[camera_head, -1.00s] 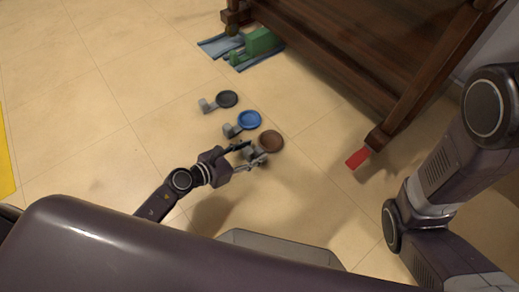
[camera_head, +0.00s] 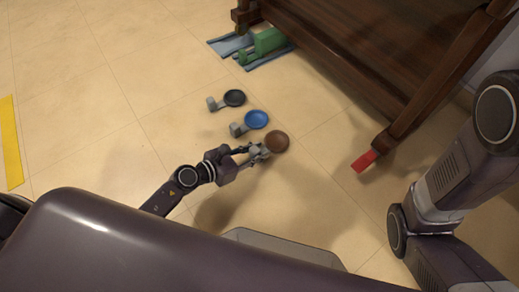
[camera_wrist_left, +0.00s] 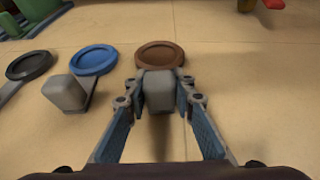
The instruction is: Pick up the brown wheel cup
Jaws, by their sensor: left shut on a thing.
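The brown wheel cup (camera_head: 277,140) is a round brown dish with a grey block at its near side, on the tiled floor. It also shows in the left wrist view (camera_wrist_left: 160,53), with its grey block between the fingers. My left gripper (camera_head: 259,152) is shut on this grey block; in the left wrist view its blue-padded fingers (camera_wrist_left: 160,98) stand on both sides of it. The brown dish lies just past the fingertips. I cannot tell whether the cup touches the floor. My right gripper is not in view; only my right arm shows at the right.
A blue wheel cup (camera_head: 256,119) and a black one (camera_head: 234,98) stand close by, beyond the brown one. A dark wooden piece of furniture (camera_head: 340,50) stands at the back right, with a red block (camera_head: 364,161) at its leg.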

